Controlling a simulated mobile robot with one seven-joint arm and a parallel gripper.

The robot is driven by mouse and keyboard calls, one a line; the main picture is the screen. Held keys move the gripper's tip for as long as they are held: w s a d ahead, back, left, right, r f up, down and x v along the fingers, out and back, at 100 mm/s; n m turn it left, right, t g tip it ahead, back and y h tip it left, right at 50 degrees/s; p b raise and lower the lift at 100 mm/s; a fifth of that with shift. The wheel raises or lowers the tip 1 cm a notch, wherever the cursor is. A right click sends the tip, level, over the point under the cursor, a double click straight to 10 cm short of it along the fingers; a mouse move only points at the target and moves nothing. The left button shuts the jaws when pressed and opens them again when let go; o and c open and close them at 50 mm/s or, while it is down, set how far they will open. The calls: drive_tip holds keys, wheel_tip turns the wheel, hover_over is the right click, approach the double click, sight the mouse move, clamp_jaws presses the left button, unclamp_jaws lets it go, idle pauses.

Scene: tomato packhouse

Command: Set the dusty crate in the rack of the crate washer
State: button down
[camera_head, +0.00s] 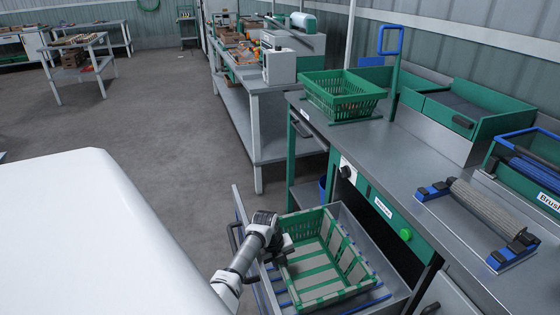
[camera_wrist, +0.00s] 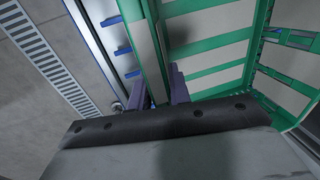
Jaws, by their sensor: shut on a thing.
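The dusty crate (camera_head: 320,262), green with grey-beige dust over its panels, sits upright and empty inside the pulled-out washer drawer. The drawer's rack (camera_head: 276,286) shows blue rails beside and below the crate. My gripper (camera_head: 284,250) is at the crate's left wall, shut on it. In the wrist view, my gripper's two dark fingers (camera_wrist: 157,90) stand on either side of the green crate wall (camera_wrist: 152,40). Blue rack pegs (camera_wrist: 124,50) show just left of it. Whether the crate's underside rests fully on the rails is hidden.
A second green crate (camera_head: 342,94) stands on the grey counter (camera_head: 400,150) above the drawer. A brush roller (camera_head: 482,212) on blue holders lies on the counter at right. A drawer side wall (camera_head: 243,215) rises close to my arm.

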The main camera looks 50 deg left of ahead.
drive_tip(key=shift+f, duration=0.4)
drive_tip(key=c, duration=1.2)
unclamp_jaws()
drive_tip(key=c, duration=0.3)
drive_tip(key=shift+c, duration=0.2)
drive_tip(key=p+v, duration=0.4)
drive_tip(key=w+p+v, duration=0.1)
drive_tip(key=p+v, duration=0.3)
drive_tip(key=p, duration=0.1)
drive_tip(key=w+d+p+v, duration=0.1)
drive_tip(key=p+v, duration=0.3)
drive_tip(key=shift+w+r+p, duration=0.1)
drive_tip(key=shift+r+p, duration=0.3)
drive_tip(key=shift+r, duration=0.1)
drive_tip(key=shift+w+v, duration=0.2)
drive_tip(key=shift+v, duration=0.9)
drive_tip(key=shift+d, duration=0.1)
